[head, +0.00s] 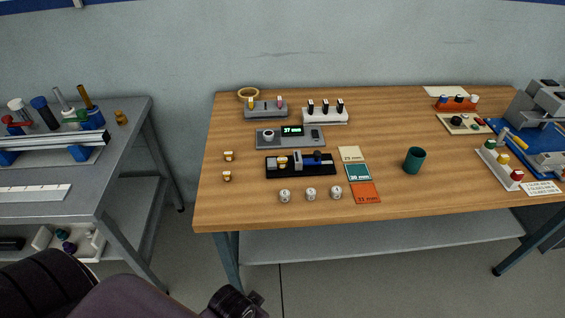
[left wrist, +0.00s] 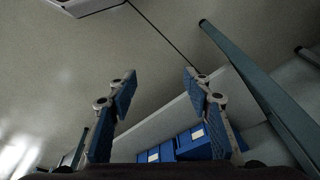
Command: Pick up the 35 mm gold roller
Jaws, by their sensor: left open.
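Two small gold-and-white rollers stand on the wooden table's left side, a rear one (head: 229,156) and a front one (head: 227,176). A similar gold piece (head: 282,162) sits in the black fixture (head: 325,169). I cannot tell from the picture which of them is 35 mm. A brass cylinder (head: 120,117) stands on the grey table at left. My left gripper (head: 254,302) is low at the bottom of the head view, in front of the wooden table and away from the rollers. In the left wrist view its blue-padded fingers (left wrist: 160,88) are apart with nothing between them. My right gripper is not in view.
The wooden table (head: 225,211) holds a grey device with a green display (head: 291,131), three white pieces, coloured size cards (head: 366,193), a green cup (head: 414,160) and racks. The table's leg (head: 226,255) is near my left gripper. The table's front-left surface is clear.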

